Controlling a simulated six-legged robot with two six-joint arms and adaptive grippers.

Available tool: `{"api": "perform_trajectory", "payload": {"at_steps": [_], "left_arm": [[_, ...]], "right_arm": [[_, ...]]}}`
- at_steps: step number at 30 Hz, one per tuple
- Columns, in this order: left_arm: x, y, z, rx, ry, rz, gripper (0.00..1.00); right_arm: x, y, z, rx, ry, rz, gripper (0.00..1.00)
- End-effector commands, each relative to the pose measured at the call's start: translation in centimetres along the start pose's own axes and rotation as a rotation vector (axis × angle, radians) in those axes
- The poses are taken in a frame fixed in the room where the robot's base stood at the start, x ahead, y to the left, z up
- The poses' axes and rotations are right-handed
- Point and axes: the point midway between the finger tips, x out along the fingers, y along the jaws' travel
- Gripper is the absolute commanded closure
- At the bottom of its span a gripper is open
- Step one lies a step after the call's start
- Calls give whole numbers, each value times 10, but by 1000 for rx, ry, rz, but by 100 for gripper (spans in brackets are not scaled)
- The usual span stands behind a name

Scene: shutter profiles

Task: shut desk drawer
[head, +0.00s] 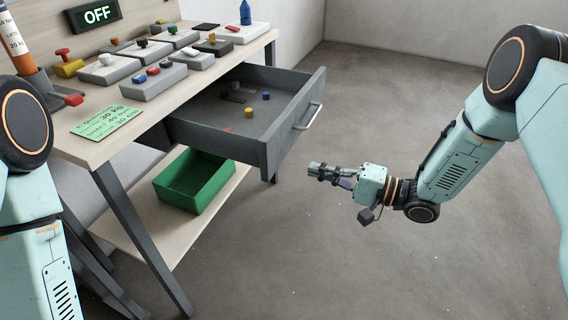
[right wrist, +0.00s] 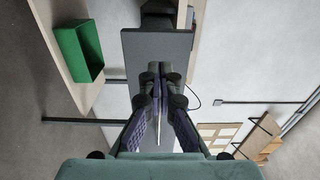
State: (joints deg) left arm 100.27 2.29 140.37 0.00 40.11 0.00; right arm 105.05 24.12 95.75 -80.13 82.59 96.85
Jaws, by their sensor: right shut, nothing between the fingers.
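The desk drawer (head: 250,108) is a dark grey box pulled well out of the desk (head: 120,155) in the head view. Its front carries a pale bar handle (head: 308,117). My right gripper (head: 314,169) is shut and empty, in front of the drawer and a little below its handle, apart from it. In the right wrist view the shut fingertips (right wrist: 160,72) point at a dark grey panel (right wrist: 158,45), which looks like part of the drawer. My left arm shows at the left edge of the head view, but its gripper is out of sight.
Small blue, yellow and red pieces lie in the drawer. The desktop holds several switch blocks (head: 153,80), a green card (head: 106,121) and an OFF display (head: 94,14). A green bin (head: 195,180) stands on the lower shelf (head: 150,222). The floor (head: 400,265) before the desk is clear.

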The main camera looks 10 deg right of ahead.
Motion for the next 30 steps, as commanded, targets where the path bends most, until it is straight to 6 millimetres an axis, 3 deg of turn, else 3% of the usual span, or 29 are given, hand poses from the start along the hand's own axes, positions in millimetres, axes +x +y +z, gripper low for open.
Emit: {"api": "perform_trajectory", "payload": {"at_steps": [9, 15, 30], "left_arm": [[18, 0, 0, 0, 0, 0, 79], [25, 0, 0, 0, 0, 0, 79], [25, 0, 0, 0, 0, 0, 79]], "right_arm": [[60, 2, 1, -4, -6, 0, 100], [82, 1, 0, -2, -4, 0, 100], [88, 0, 0, -1, -2, 0, 100]]}}
